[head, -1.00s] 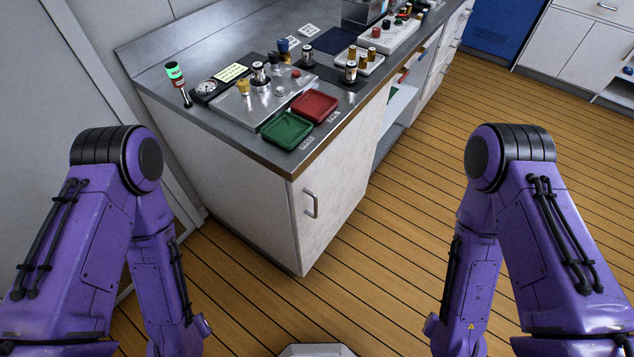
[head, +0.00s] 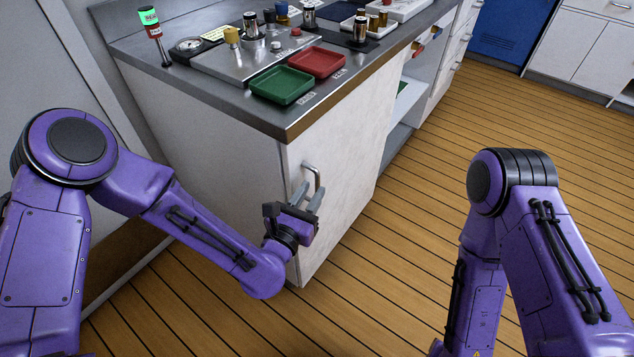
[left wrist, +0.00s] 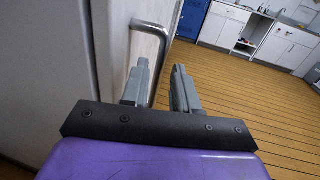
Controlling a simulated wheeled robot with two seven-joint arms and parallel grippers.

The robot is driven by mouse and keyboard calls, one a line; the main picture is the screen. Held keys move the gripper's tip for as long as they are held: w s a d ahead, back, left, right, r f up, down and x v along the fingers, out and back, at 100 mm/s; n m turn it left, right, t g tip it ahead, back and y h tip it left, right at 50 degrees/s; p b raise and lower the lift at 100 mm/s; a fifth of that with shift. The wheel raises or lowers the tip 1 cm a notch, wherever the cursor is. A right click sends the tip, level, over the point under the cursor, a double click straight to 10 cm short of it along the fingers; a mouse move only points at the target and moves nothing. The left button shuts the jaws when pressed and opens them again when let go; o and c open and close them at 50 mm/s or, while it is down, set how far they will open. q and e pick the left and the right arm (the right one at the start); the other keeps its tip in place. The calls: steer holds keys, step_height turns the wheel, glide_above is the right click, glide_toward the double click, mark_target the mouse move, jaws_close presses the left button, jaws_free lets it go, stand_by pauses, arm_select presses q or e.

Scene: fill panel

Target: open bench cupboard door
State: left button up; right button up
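The white bench cupboard door (head: 350,150) is at the near end of the bench and looks shut. Its metal bar handle (head: 318,178) stands near the door's left edge. My left gripper (head: 306,196) is right in front of the handle, fingers apart. In the left wrist view the handle (left wrist: 151,27) shows just beyond and between the open fingertips of my left gripper (left wrist: 160,72); I cannot tell whether they touch it. My right arm (head: 510,230) hangs at the right; its gripper is out of view.
The bench top (head: 255,115) carries a green tray (head: 283,86), a red tray (head: 317,63) and several small instruments. An open shelf bay (head: 402,118) lies beyond the door. The wooden floor (head: 420,190) to the right is clear.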

mark_target(316, 185)
arm_select(q)
steer(key=shift+x, duration=1.95)
steer(key=shift+f, duration=0.15)
jaws_close()
